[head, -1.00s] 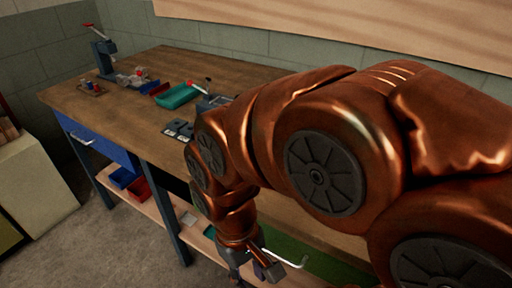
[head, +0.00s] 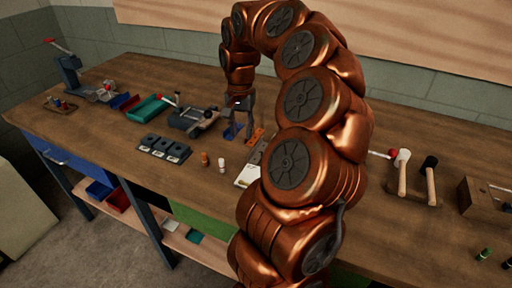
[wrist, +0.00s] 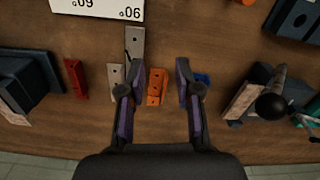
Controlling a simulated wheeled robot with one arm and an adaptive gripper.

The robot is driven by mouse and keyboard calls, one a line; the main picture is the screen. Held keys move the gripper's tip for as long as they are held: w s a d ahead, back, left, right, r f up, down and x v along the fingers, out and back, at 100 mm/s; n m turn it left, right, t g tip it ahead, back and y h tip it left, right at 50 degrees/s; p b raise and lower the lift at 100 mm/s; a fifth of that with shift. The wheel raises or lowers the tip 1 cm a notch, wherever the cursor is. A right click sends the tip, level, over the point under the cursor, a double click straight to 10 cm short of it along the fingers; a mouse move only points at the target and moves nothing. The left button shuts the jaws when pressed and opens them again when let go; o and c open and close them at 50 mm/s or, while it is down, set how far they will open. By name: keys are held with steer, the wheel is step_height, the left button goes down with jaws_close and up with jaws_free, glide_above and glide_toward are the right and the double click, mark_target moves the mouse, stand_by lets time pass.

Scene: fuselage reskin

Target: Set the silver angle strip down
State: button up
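My gripper (wrist: 158,105) is open above the bench, its two fingers apart with nothing clasped between them. In the head view my gripper (head: 238,115) points down over the middle of the bench. A silver angle strip with holes (wrist: 115,76) lies beside and partly behind the left finger in the wrist view. A longer grey piece (wrist: 135,43) lies just beyond it; whether they touch is hidden. An orange strip (wrist: 157,86) lies on the wood below the gap between the fingers. A blue strip (wrist: 203,79) shows behind the right finger, and a red strip (wrist: 76,78) lies farther left.
A white numbered card (wrist: 100,8) lies at the top left of the wrist view. A dark vise-like tool (head: 195,118) and a row of dark blocks (head: 163,148) stand left of my gripper. Bare wood (head: 90,120) shows at the left.

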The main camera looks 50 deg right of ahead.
steer(key=m, duration=0.2)
glide_above(257, 150)
steer(key=shift+w+a+f, duration=0.1)
steer(key=shift+a+f, duration=0.15)
steer(key=shift+f, duration=0.05)
steer(key=shift+d+f+p, duration=0.15)
steer(key=shift+f+p, duration=0.45)
steer(key=shift+f, duration=1.35)
steer(key=shift+d+f+p, duration=0.1)
steer(key=shift+f+p, duration=0.5)
steer(key=shift+f, duration=1.3)
jaws_close()
